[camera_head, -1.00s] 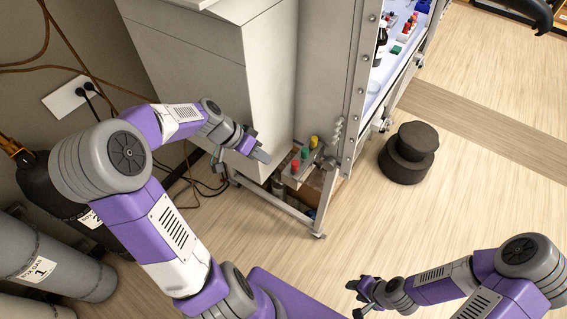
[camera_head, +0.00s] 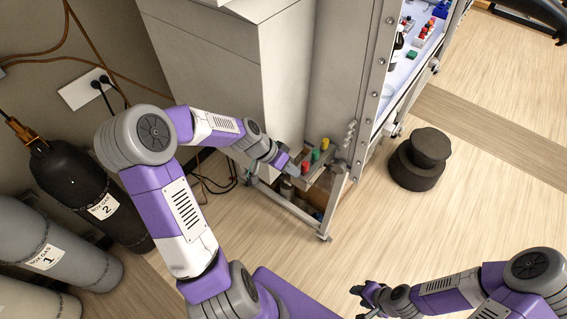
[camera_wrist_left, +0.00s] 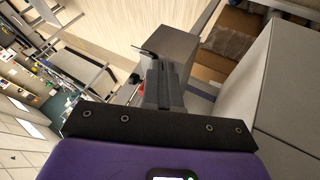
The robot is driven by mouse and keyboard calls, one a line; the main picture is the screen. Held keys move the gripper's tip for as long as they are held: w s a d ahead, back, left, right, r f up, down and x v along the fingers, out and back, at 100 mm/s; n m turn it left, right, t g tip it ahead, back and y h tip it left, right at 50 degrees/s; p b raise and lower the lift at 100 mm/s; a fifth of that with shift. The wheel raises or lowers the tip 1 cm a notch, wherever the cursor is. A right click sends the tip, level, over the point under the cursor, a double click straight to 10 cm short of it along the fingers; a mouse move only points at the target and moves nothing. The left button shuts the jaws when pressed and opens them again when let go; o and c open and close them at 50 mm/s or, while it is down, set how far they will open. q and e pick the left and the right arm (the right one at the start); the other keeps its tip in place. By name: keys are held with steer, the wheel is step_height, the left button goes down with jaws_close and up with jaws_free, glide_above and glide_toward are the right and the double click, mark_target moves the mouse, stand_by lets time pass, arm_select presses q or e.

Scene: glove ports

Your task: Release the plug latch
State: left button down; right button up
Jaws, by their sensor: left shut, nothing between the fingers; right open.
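No part that I can clearly make out as the plug latch shows. A small grey box (camera_head: 318,177) with a red button (camera_head: 305,168), a green button (camera_head: 315,156) and a yellow button (camera_head: 325,143) sits low on the cabinet frame. My left gripper (camera_head: 290,168) is shut and empty, just left of the red button; I cannot tell if it touches. In the left wrist view its closed fingers (camera_wrist_left: 164,72) point at a grey box face (camera_wrist_left: 168,47), with a bit of red beside them. My right gripper (camera_head: 361,294) is open and empty over the floor.
A white wall socket (camera_head: 75,93) holds two black plugs with cables. Gas cylinders (camera_head: 75,185) stand at the left. A large grey cabinet (camera_head: 215,65) is behind my left arm. A dark round stool (camera_head: 418,160) stands right; the floor around it is clear.

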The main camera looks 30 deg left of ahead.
arm_select(q)
steer(key=shift+w+d+f, duration=0.15)
steer(key=shift+d+f, duration=0.1)
steer(key=shift+f, duration=0.1)
steer(key=shift+d, duration=0.1)
